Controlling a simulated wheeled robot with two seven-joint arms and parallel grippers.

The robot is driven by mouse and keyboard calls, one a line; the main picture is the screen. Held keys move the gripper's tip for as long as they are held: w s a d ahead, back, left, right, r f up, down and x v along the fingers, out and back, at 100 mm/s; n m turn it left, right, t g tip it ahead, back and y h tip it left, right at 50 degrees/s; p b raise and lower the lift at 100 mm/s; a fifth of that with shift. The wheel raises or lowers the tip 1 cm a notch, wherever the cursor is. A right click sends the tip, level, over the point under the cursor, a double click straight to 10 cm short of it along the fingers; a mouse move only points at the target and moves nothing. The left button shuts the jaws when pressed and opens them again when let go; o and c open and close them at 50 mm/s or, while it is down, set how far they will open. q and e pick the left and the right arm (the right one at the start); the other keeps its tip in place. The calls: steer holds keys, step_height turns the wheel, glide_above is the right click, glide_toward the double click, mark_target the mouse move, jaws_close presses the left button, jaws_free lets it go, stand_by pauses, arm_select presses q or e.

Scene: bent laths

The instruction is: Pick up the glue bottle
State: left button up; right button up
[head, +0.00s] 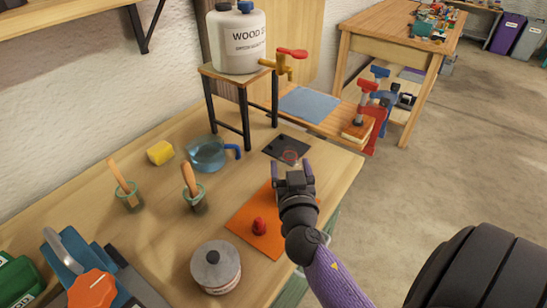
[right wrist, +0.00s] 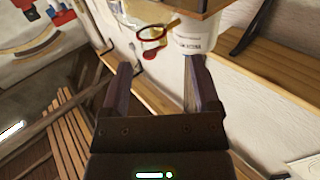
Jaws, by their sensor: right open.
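My right gripper (head: 293,174) is open over the far right part of the mat, beyond the red object. In the right wrist view its fingers (right wrist: 159,80) are apart with nothing held between them. My left gripper is out of view.
A grey lidded tin (head: 216,266), two jars with wooden handles (head: 194,195) (head: 130,195), a blue-handled glass jug (head: 207,154) and a yellow block (head: 160,152) stand on the bench. The jug's stand (head: 242,110) rises at the back. Red and blue clamps (head: 368,105) are beyond.

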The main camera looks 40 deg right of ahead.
mark_target(291, 154)
steer(key=x, duration=0.7)
steer(key=shift+s+d+r+p, duration=0.1)
steer(key=shift+d+p, duration=0.25)
steer(key=shift+d, duration=0.05)
jaws_close()
stand_by(0.8)
